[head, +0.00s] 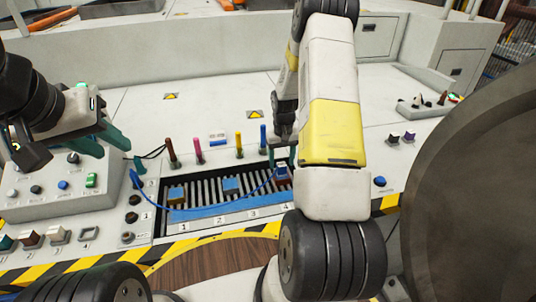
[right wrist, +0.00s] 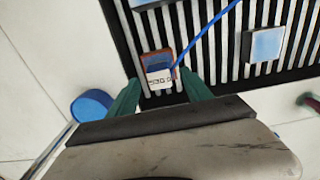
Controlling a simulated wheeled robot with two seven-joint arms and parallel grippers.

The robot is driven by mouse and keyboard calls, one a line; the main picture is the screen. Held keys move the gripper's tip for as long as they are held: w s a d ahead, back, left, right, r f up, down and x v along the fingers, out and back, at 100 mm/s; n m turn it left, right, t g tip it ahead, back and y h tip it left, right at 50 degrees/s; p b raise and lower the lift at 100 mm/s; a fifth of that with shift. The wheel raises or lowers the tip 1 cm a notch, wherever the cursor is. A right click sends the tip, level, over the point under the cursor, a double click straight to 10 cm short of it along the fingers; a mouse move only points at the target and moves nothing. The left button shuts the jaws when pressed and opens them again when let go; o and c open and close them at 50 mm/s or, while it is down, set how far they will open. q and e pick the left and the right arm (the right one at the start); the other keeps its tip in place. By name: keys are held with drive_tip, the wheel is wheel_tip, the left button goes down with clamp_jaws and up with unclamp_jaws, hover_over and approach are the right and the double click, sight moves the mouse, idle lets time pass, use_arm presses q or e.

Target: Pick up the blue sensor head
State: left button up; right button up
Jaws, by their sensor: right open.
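The blue sensor head (right wrist: 158,66), a small block with blue, reddish-brown and white labelled parts, sits on the slatted rack with a blue cable at its side. In the head view it (head: 283,173) is at the rack's right end, near label 4, partly hidden by my right gripper (head: 282,157). My right gripper's green fingers (right wrist: 160,88) are open, one toward each side of the block; I cannot tell whether they touch it. My left gripper (head: 102,146) is open and empty above the button panel at left.
The slatted rack (head: 205,207) holds two other bluish blocks (head: 231,186) (head: 176,195) to the left. The blue cable (head: 190,210) loops across the rack. Several coloured upright pegs (head: 239,146) stand behind it. A large dark wheel (head: 470,190) fills the right side.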

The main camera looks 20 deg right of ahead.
wheel_tip(320, 180, down, 2)
clamp_jaws()
idle(0.4)
drive_tip(key=shift+r, duration=0.15)
